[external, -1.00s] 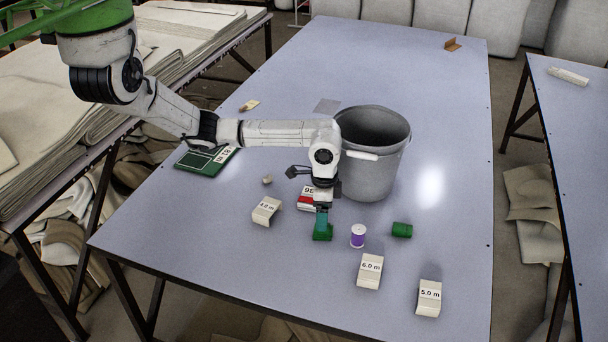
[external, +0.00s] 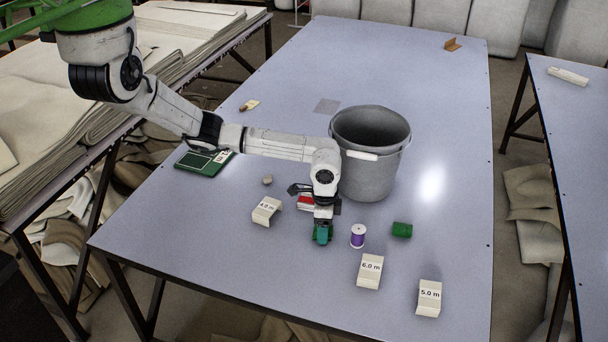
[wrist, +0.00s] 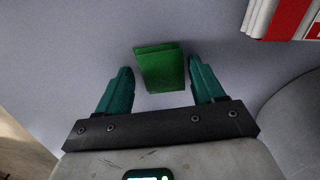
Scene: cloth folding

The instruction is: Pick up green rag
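A small green folded rag (wrist: 160,67) lies on the table in the wrist view, between and just ahead of my gripper's two teal fingers. My gripper (wrist: 156,85) is open, with a gap on each side of the rag. In the external view my gripper (external: 323,236) points down low over the table, left of the purple spool. The rag there is mostly hidden behind the fingers. A second green item (external: 402,229), rolled or folded, lies right of the spool.
A purple spool (external: 358,237) stands close on the right. A large grey bucket (external: 372,175) is behind. A red-and-white box (external: 306,202) and a 4.0 m card (external: 267,210) are close by on the left. Cards marked 6.0 m (external: 370,271) and 5.0 m (external: 429,298) are in front.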

